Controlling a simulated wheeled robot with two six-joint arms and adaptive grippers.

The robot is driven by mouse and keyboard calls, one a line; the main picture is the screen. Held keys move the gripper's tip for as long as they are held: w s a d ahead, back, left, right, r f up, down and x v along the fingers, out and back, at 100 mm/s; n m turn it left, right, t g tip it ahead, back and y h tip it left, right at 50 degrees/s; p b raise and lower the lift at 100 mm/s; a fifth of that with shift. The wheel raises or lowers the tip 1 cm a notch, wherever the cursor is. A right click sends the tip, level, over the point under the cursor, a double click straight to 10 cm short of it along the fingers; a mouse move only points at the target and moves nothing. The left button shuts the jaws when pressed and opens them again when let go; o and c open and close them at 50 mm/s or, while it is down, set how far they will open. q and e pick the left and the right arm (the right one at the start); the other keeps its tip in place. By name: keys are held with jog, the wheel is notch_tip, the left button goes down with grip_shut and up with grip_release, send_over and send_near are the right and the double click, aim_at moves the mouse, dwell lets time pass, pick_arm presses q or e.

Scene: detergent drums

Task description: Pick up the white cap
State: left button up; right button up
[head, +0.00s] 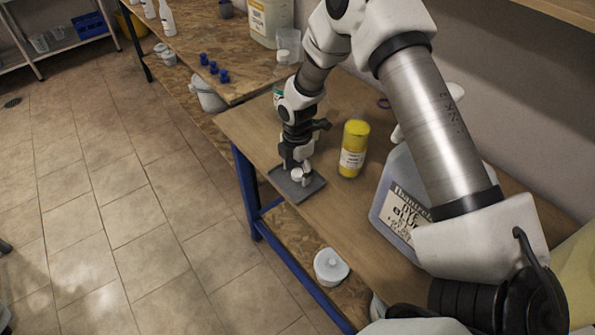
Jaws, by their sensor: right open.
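The white cap (297,174) is small and sits at the grey tray (311,193) on the near wooden table. My right gripper (299,166) points down over the tray, with its fingertips right at the cap. Its jaws are open, and the fingers partly hide the cap. I cannot tell whether the fingers touch it. My left gripper is out of view.
A yellow canister (354,147) stands just right of the tray. A large grey-blue jug (397,198) stands further right, partly behind my arm. A white lidded tub (331,267) sits on the lower shelf. Blue caps (213,68) lie on the far table.

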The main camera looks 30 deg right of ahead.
jog(key=shift+s+r, duration=0.1)
jog(key=shift+r, duration=0.05)
jog(key=shift+s+a+r, duration=0.1)
jog(key=shift+s+r, duration=0.05)
jog(key=shift+s, duration=0.05)
jog(key=shift+c, duration=1.2)
jog(key=c, duration=0.3)
jog(key=shift+w, duration=0.15)
jog(key=shift+c, duration=1)
jog(key=shift+c, duration=0.3)
